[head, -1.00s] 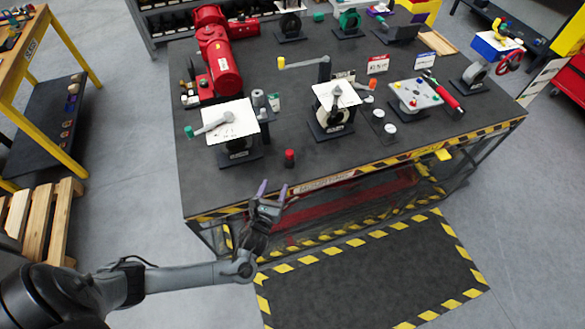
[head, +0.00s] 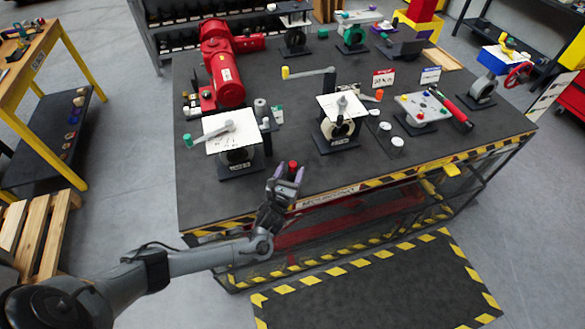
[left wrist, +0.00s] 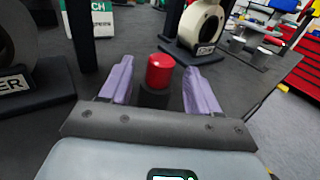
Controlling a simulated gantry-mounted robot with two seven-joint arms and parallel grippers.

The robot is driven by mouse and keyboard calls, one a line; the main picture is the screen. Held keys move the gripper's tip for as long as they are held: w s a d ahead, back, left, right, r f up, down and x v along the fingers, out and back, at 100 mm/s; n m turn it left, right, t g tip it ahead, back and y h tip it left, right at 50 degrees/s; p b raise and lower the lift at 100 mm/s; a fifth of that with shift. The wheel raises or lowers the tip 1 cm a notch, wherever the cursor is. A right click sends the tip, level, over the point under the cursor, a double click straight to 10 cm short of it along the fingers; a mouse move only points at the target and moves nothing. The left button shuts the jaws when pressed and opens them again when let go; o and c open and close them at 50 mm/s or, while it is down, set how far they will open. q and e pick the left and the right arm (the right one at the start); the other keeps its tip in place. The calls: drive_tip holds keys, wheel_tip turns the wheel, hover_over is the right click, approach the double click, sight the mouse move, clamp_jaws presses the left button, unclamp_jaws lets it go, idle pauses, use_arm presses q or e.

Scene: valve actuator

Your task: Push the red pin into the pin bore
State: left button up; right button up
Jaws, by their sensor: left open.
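The red pin (head: 293,165) stands upright near the front edge of the table, with a red top over a dark lower part. In the left wrist view the red pin (left wrist: 160,71) is centred between the two purple fingers. My left gripper (head: 287,174) is open, with its fingers on either side of the pin and a gap to each; the left wrist view also shows this gripper (left wrist: 160,88). I cannot make out which opening is the pin bore. My right gripper is not in view.
A valve with a white plate (head: 231,138) and grey lever stands behind left of the pin. Another valve (head: 341,121) stands behind right. A red actuator (head: 225,75) lies at the back left. The tabletop (head: 300,210) ends in a striped front edge under my arm.

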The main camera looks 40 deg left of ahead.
sight(294, 163)
use_arm(q)
drive_tip(key=x, duration=0.4)
drive_tip(key=shift+w+b, duration=0.1)
drive_tip(key=shift+b, duration=0.2)
drive_tip(key=c, duration=1.1)
